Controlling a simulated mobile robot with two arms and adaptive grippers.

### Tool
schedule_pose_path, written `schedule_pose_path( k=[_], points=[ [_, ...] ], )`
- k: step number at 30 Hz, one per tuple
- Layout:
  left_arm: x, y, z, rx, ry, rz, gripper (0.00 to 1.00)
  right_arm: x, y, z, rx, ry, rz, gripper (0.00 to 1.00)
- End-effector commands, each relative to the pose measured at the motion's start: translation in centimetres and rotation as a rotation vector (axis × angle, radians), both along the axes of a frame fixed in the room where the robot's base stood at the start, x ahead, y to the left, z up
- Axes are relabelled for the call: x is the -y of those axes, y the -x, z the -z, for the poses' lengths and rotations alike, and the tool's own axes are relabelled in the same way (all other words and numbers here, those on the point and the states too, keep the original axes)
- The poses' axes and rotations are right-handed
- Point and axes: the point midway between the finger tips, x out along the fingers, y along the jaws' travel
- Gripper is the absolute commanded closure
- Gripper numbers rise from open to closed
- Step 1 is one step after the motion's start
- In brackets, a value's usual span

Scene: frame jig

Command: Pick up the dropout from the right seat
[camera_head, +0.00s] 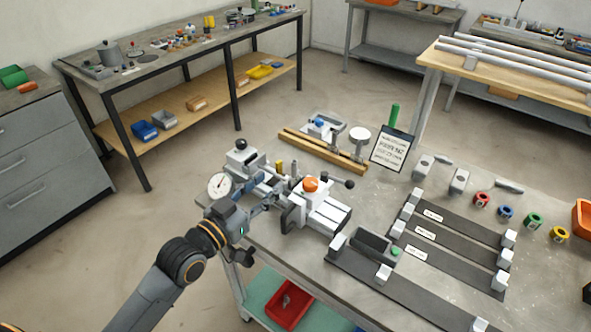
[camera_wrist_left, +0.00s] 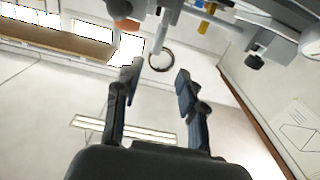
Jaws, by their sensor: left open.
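My left gripper (camera_head: 266,193) reaches in from the left at the near end of the frame jig (camera_head: 320,210), its fingers beside the jig's white block with the orange knob (camera_head: 311,184). In the left wrist view the left gripper (camera_wrist_left: 159,74) is open. A dark ring (camera_wrist_left: 161,61) shows between its fingertips, below a pale grey post (camera_wrist_left: 169,34). The ring may be part of the dropout, but I cannot tell for certain. No grip on anything shows. The right seat cannot be made out clearly. My right gripper is not in view.
A dial gauge (camera_head: 219,185) stands close left of the gripper. A sign (camera_head: 391,149) stands behind the jig. Dark strips with white blocks (camera_head: 455,219) and several coloured rings (camera_head: 506,213) fill the right of the table. A red bin (camera_head: 289,310) sits below.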

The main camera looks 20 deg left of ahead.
Motion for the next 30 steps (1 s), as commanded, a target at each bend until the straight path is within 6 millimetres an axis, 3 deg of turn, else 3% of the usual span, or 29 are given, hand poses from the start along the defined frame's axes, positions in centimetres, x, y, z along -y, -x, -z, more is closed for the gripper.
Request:
schedule_pose_path(
  k=[4, 13, 21, 30],
  points=[
    [0.9, -2.5, -0.3, 0.002, 0.002, -0.001, 0.60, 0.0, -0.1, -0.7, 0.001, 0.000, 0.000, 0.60],
    [1.9, -4.8, -0.2, -0.001, 0.001, 0.000, 0.60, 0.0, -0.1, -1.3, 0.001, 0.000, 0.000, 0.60],
    [3.6, -8.2, 0.0, 0.000, 0.000, 0.001, 0.60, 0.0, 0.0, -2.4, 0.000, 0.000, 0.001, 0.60],
    [3.8, -8.7, 0.2, -0.001, -0.003, 0.001, 0.60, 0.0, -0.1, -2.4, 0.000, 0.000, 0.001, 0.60]
  ],
)
